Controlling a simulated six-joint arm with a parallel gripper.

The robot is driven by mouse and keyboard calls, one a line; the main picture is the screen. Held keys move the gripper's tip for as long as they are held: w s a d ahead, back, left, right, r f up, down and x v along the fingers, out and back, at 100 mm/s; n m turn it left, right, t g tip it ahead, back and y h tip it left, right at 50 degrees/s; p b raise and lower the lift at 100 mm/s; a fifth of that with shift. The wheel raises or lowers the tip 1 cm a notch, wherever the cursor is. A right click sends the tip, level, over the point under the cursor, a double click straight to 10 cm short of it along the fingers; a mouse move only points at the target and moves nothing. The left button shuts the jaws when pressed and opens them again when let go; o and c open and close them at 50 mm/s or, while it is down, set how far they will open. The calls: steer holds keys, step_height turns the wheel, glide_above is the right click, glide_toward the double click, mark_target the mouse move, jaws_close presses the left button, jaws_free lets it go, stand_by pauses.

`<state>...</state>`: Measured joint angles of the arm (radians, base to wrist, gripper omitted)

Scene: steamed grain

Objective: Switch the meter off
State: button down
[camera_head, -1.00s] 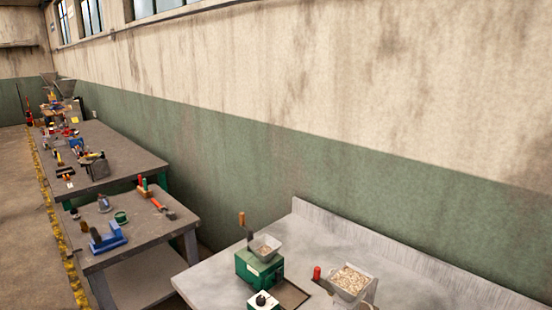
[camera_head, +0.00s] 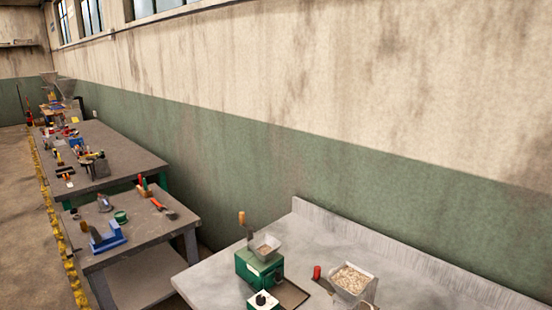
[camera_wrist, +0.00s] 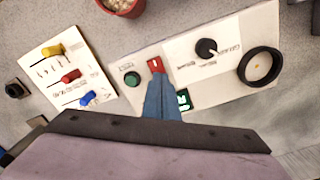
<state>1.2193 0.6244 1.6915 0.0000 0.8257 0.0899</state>
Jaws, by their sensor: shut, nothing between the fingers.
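In the wrist view, a pale panel, which looks like the meter (camera_wrist: 205,93), lies under my gripper. It carries a green round button (camera_wrist: 132,79), a red switch (camera_wrist: 156,65), a black dial (camera_wrist: 206,48) on a white label and a black ring (camera_wrist: 259,66). A green display (camera_wrist: 183,99) shows in part beside my fingers, its reading too covered to make out. My gripper (camera_wrist: 159,80) is shut and empty, its blue fingertips at the lower edge of the red switch. I cannot tell whether they touch it. My gripper does not show in the head view.
Left of the meter lies a white card (camera_wrist: 67,68) with yellow, red and blue knobs. A red bowl of grain (camera_wrist: 122,6) stands beyond. In the head view, a green machine (camera_head: 258,270) and a grain-filled tray (camera_head: 352,281) stand on the grey bench (camera_head: 215,277).

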steer(key=shift+f+b, duration=0.35)
steer(key=shift+f, duration=0.25)
steer(key=shift+r, duration=0.2)
step_height(320, 180, up, 7)
steer(key=p, duration=0.6)
stand_by(0.4)
steer(key=shift+f, duration=0.15)
steer(key=w+a+r+n, duration=0.2)
steer(key=w+a+n, duration=0.3)
steer(key=a, duration=0.6)
steer(key=w+a+r+n, duration=0.25)
steer(key=w+a, duration=0.55)
steer(key=a, duration=0.4)
steer(key=s+a+n, duration=0.3)
steer(key=a+n, duration=0.1)
steer(key=a, duration=0.5)
steer(key=s+a+n+b, duration=0.1)
steer(key=s+a+n, duration=0.2)
steer(key=a, duration=0.7)
steer(key=shift+s+f+n, duration=0.25)
steer(key=shift+f+n, duration=0.1)
steer(key=shift+f, duration=0.05)
